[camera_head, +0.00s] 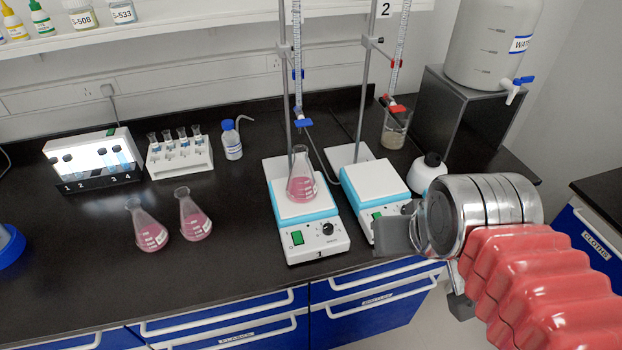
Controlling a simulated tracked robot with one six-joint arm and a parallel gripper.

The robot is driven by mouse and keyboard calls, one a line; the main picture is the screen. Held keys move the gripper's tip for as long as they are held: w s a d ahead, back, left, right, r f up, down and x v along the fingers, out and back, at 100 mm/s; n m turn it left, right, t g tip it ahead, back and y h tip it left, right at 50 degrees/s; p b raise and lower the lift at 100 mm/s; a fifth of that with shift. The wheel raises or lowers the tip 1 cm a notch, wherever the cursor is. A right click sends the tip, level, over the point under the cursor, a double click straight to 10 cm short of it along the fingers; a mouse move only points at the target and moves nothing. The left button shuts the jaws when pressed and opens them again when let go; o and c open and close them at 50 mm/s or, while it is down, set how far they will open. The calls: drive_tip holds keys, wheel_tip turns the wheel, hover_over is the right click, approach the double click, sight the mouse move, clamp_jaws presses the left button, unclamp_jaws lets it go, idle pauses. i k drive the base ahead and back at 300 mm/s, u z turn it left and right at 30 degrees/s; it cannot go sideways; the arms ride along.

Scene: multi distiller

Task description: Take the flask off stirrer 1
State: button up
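A conical flask (301,183) with pink liquid stands upright on the white top plate of stirrer 1 (316,240), under a burette with a blue tap (297,122). The stirrer has a blue band, a green switch, a dark knob and the label 1 on its front. My gripper (402,236) is at the right, in front of the second stirrer (373,183) and apart from the flask. Its grey finger part points left. The fingers overlap from this side, so their opening is hidden.
Two more flasks with pink liquid (147,227) (194,215) stand on the black bench at the left. A lit box (92,155), a vial rack (178,157) and a wash bottle (232,140) stand behind. Metal stand rods rise behind the stirrers.

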sight(301, 188)
drive_tip(key=z, duration=0.1)
drive_tip(key=k, duration=0.95)
drive_tip(key=u, duration=1.5)
drive_tip(key=i, duration=1)
drive_tip(key=u, duration=0.05)
